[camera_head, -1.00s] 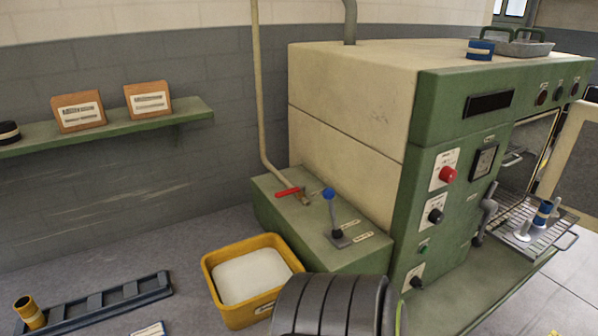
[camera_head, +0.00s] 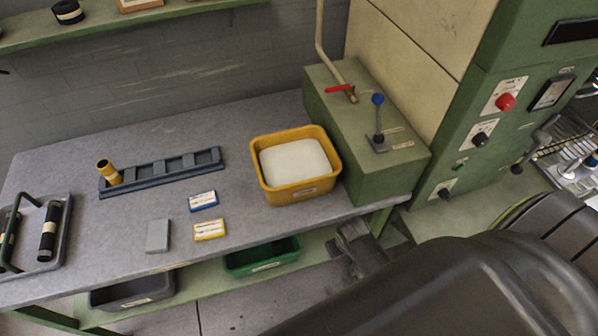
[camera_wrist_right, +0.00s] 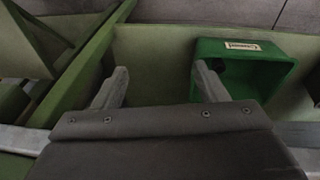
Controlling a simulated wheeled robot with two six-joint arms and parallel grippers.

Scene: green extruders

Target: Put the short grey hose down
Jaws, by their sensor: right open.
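I cannot make out a short grey hose for certain in either view. Dark hose-like pieces with pale bands, one of them here (camera_head: 49,231), lie in a grey tray (camera_head: 62,267) at the left end of the table. My right gripper (camera_head: 345,235) is beside the table's front edge, below the yellow bin, in the head view. In the right wrist view its two fingers (camera_wrist_right: 161,75) are spread, with nothing between them. My left gripper is not in view.
The table (camera_head: 120,223) holds a dark rack (camera_head: 165,177) with a yellow piece (camera_head: 108,172), a grey block (camera_head: 158,236), two labelled cards and a yellow bin (camera_head: 335,170). Below are a green bin (camera_wrist_right: 285,75) and a dark bin (camera_head: 130,293). The green machine stands right.

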